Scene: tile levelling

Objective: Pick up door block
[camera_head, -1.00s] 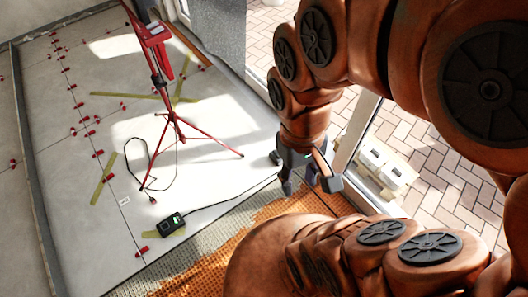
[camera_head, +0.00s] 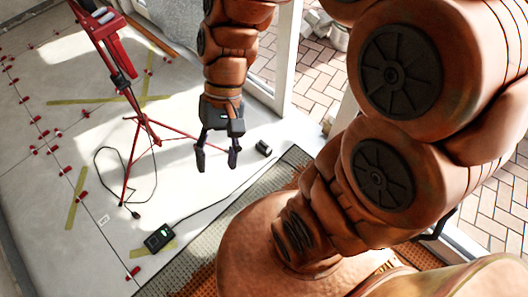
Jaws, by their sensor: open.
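My gripper (camera_head: 217,163) points down with its two dark fingers apart and nothing between them. It hangs over the pale tiled floor, to the right of the red tripod. A small dark block-like piece (camera_head: 264,148) with a lighter end lies on the floor to the right of my gripper, near the door frame. A small yellowish piece (camera_head: 327,125) shows at the foot of the door frame, partly hidden by my arm. I cannot tell for sure which of these is the door block.
A red tripod (camera_head: 147,122) stands to the left, with a loose dark cable by its legs. A black device (camera_head: 159,237) with a green display lies near the mat edge, its cable running right. Red levelling clips (camera_head: 81,171) line the tile joints. A white door frame (camera_head: 288,62) stands behind.

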